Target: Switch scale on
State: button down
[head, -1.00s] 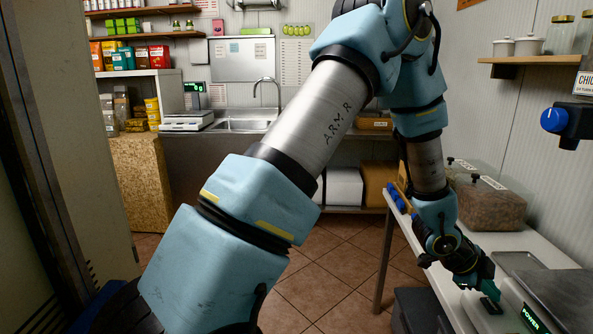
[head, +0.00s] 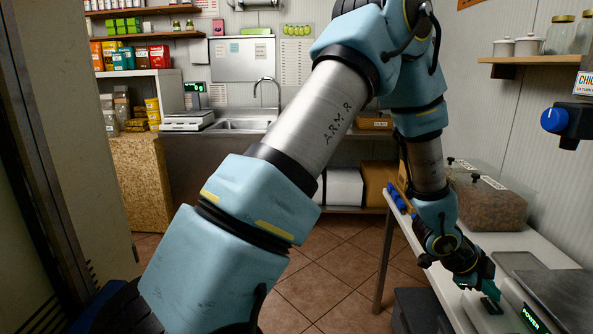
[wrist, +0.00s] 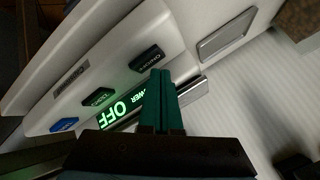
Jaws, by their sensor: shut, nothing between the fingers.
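A white scale (head: 476,312) sits on the bench at the lower right of the head view, with a dark plate (head: 562,294) and a lit green display (head: 533,319). In the wrist view the display (wrist: 116,110) shows "OFF" and part of "POWER". A dark button (wrist: 146,58) lies on the panel just past my fingertips, with another dark button (wrist: 98,97) and a blue button (wrist: 64,125) in the same row. My gripper (wrist: 160,76) is shut and empty, its green fingers partly covering the display. I cannot tell whether the tips touch the panel.
Lidded clear bins (head: 488,200) stand farther back on the white bench (head: 432,272). A wall shelf (head: 530,59) with jars and a blue-knobbed black fixture (head: 572,121) are at the right. Another scale (head: 188,120) stands by the far sink. Tiled floor lies open between.

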aim_at(486, 303)
jog(key=shift+f, duration=0.15)
jog(key=shift+f+b, duration=0.3)
jog(key=shift+b, duration=0.15)
dwell(0.4)
jog(key=shift+r+p, duration=0.3)
jog(key=shift+r, duration=0.15)
dwell(0.3)
notch_tip(486, 303, up, 6)
jog(key=p, duration=0.5)
jog(key=shift+r, duration=0.1)
